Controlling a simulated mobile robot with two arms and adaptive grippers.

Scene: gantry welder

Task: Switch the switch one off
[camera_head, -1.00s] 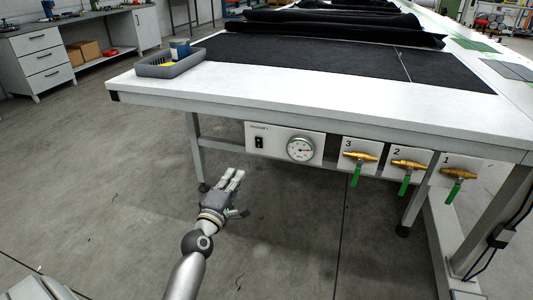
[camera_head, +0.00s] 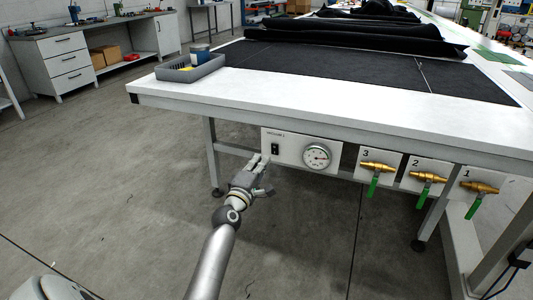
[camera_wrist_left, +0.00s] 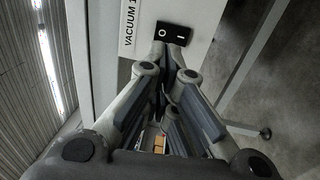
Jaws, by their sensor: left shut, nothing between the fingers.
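The black rocker switch (camera_head: 275,149) sits on a white panel under the table's front edge, left of a round gauge (camera_head: 316,156). In the left wrist view the switch (camera_wrist_left: 173,34) shows its O and I marks beside the label "VACUUM 1". My left gripper (camera_head: 262,165) is shut and empty, just below the switch in the head view. In the left wrist view its fingers (camera_wrist_left: 172,75) point at the switch, with their tips close to its lower edge; I cannot tell whether they touch. My right gripper is not in view.
Brass valves with green handles, numbered 3 (camera_head: 377,168), 2 (camera_head: 428,177) and 1 (camera_head: 480,188), hang right of the gauge. The white table (camera_head: 210,97) carries black fabric and a grey tray (camera_head: 175,75). The floor at left is clear.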

